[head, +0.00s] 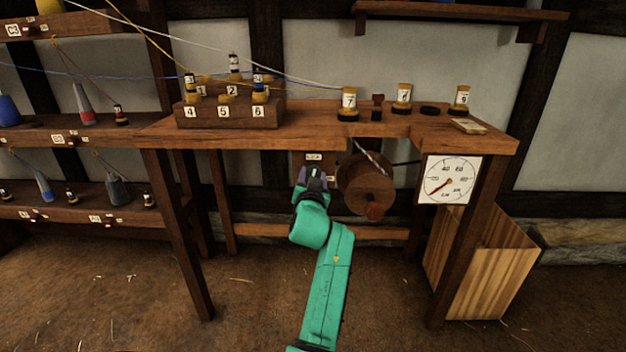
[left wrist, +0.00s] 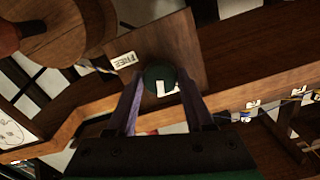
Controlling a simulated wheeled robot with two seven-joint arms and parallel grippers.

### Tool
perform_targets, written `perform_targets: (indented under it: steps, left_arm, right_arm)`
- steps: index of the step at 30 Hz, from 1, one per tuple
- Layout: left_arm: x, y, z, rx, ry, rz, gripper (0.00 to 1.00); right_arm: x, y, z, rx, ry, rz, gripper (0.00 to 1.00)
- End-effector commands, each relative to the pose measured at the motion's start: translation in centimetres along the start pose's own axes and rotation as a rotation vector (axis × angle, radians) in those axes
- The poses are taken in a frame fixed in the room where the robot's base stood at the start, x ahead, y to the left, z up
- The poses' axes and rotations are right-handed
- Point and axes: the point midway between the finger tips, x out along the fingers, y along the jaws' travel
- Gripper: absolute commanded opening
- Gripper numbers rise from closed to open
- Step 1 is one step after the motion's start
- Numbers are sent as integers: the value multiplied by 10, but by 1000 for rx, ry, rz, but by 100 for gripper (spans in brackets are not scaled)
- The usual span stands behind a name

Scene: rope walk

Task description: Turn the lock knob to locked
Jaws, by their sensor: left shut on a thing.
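The lock knob (left wrist: 158,74) is a dark round knob on a wooden plate (left wrist: 185,45), seen in the left wrist view. My left gripper (left wrist: 161,80) is shut on it, one finger on each side. A white FREE label (left wrist: 123,60) lies to the knob's upper left. A second label (left wrist: 168,88), starting with L, is partly hidden by the knob and fingers. In the head view my left gripper (head: 313,178) reaches the plate (head: 314,157) under the bench and hides the knob. I cannot tell exactly which way the knob points. My right gripper is not in view.
A wooden reel (head: 365,183) hangs just right of my left gripper. The workbench (head: 330,130) is above it, bearing numbered bobbins and a block. A dial gauge (head: 447,180) and a wooden crate (head: 480,262) are at the right. Shelves stand at the left.

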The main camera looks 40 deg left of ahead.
Motion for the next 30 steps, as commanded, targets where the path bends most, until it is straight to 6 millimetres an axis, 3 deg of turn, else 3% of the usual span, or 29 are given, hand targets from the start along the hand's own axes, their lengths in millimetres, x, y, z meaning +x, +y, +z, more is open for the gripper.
perform_targets:
  steps: [13,30]
  left_arm:
    - [0,1,2,-259,-5,2,0]
    - [0,1,2,-300,-5,1,0]
  right_arm:
    - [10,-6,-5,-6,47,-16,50]
    - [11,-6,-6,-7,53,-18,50]
